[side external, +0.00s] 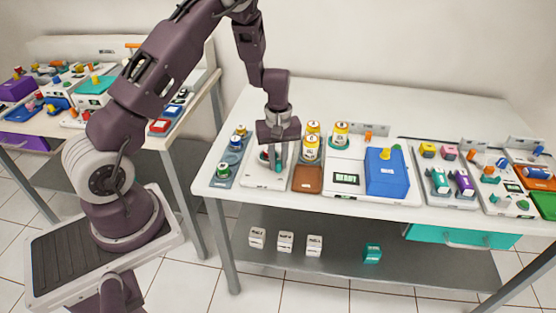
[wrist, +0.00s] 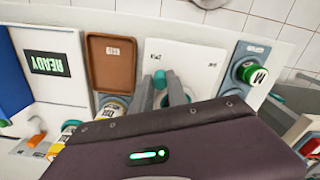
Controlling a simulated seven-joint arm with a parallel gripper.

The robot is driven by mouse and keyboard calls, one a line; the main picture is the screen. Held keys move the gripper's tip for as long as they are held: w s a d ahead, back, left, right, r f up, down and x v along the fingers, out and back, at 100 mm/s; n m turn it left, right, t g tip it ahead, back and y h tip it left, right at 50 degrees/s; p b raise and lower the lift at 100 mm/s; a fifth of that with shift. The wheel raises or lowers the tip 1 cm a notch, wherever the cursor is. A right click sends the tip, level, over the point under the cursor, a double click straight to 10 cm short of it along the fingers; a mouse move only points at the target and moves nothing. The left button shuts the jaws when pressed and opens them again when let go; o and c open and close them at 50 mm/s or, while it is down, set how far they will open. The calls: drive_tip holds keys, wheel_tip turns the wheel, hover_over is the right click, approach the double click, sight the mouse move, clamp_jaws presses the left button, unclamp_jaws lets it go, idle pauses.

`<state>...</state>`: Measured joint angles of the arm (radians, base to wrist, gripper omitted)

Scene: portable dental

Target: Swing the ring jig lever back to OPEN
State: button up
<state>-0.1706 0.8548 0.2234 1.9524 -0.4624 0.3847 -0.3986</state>
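The ring jig (side external: 262,180) is a white plate near the left end of the table, under my gripper (side external: 279,158). In the wrist view the jig's plate (wrist: 200,58) carries two small dark labels, too small to read surely. The teal lever knob (wrist: 160,78) stands between the two grey fingers of my gripper (wrist: 162,90). The fingers look spread, one on each side of the knob, and I cannot tell whether either touches it. My gripper's body hides the rest of the jig and the lever's lower part.
A brown tray (wrist: 112,72) lies beside the jig, with yellow-labelled bottles (side external: 311,150) behind it. On the other side is a blue-grey rack with green-capped (side external: 223,169) and blue-capped pots.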

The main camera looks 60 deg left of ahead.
sight(279, 162)
drive_tip(key=o, duration=0.4)
drive_tip(key=shift+r, duration=0.15)
wheel_tip(279, 162, up, 7)
drive_tip(key=shift+f, duration=0.1)
